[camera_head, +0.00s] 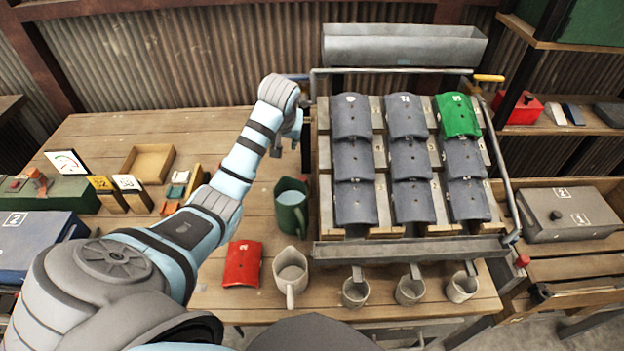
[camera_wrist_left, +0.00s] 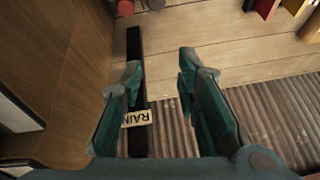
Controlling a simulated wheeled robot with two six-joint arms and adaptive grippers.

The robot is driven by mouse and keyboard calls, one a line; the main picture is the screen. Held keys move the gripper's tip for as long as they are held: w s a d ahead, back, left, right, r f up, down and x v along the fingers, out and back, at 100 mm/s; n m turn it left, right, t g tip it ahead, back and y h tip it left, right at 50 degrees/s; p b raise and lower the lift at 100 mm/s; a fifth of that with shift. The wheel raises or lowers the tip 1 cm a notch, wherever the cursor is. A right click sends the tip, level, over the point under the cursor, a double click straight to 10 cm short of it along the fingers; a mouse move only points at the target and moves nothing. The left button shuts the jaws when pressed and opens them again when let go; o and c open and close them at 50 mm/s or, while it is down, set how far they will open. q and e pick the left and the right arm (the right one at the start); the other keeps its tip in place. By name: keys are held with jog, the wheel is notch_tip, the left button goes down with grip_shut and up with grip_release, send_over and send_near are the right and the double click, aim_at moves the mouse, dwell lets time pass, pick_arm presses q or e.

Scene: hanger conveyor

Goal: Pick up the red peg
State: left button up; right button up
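A small red rounded thing (camera_wrist_left: 125,8), which may be the red peg, shows at the top edge of the left wrist view, partly cut off. A grey rounded piece (camera_wrist_left: 155,4) is beside it. I cannot make out a red peg for sure in the head view. My left gripper (camera_wrist_left: 160,75) is open with nothing between its fingers. The red thing lies beyond its fingertips, apart from them. In the head view the left gripper (camera_head: 290,145) hangs over the table, left of the tile rack and behind a green mug. My right gripper is not in view.
The rack (camera_head: 322,150) holds grey tiles and one green tile (camera_head: 457,115).

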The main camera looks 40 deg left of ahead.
pick_arm(q)
jog(key=d+f+h, duration=0.2)
jog(key=d+f, duration=0.1)
jog(key=d, duration=0.2)
jog(key=b, duration=0.2)
send_near(302, 179)
jog(key=b+x, duration=0.2)
jog(key=x, duration=0.7)
jog(key=shift+d+b, duration=0.1)
jog(key=shift+b, duration=0.3)
jog(key=shift+y, duration=0.3)
jog(key=c, duration=0.6)
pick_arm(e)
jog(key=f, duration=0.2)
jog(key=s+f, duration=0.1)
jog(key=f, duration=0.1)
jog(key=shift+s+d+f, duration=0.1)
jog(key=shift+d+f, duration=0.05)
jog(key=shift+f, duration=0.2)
